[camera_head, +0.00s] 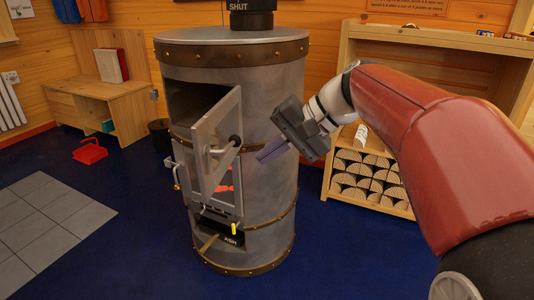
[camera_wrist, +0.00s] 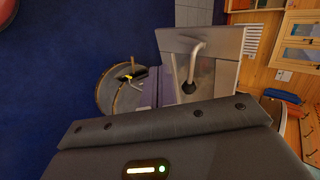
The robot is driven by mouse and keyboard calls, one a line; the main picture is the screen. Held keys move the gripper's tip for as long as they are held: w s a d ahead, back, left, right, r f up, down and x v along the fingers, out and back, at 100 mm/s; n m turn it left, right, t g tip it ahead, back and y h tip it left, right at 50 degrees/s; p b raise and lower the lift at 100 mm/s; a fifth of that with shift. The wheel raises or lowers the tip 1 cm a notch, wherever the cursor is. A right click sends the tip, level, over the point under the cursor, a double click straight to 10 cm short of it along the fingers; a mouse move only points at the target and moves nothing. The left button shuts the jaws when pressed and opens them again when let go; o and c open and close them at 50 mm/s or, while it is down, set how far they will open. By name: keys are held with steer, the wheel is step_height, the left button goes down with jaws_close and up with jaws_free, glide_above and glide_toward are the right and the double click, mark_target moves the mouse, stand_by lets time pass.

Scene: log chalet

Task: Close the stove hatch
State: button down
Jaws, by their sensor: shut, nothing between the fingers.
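The round grey stove (camera_head: 268,105) with brass bands stands in the middle of the head view. Its stove hatch (camera_head: 202,133), a metal-framed door with a pane, stands swung open in front of the dark upper opening (camera_head: 190,101). A handle with a black knob (camera_head: 235,141) sticks out from the hatch. The hatch also shows in the wrist view (camera_wrist: 175,40), with its bent handle and black knob (camera_wrist: 188,87). My gripper (camera_head: 270,152) is shut and empty, to the right of the hatch and in front of the stove's side. I cannot tell whether it touches the stove.
Below the hatch are a red glow and an ash drawer (camera_head: 218,232). A shelf with cut logs (camera_head: 368,182) stands behind on the right. A wooden bench (camera_head: 95,95) and a red pan (camera_head: 90,151) are on the left. The blue floor at the front is clear.

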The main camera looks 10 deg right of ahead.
steer(key=shift+w+a+f, duration=0.65)
steer(key=shift+a+f, duration=0.2)
steer(key=shift+a, duration=0.6)
steer(key=shift+w+a+f, duration=0.6)
steer(key=shift+a+f, duration=0.2)
steer(key=shift+a, duration=0.6)
steer(key=shift+w+a+f, duration=0.65)
steer(key=shift+a+f, duration=0.2)
steer(key=shift+a, duration=0.6)
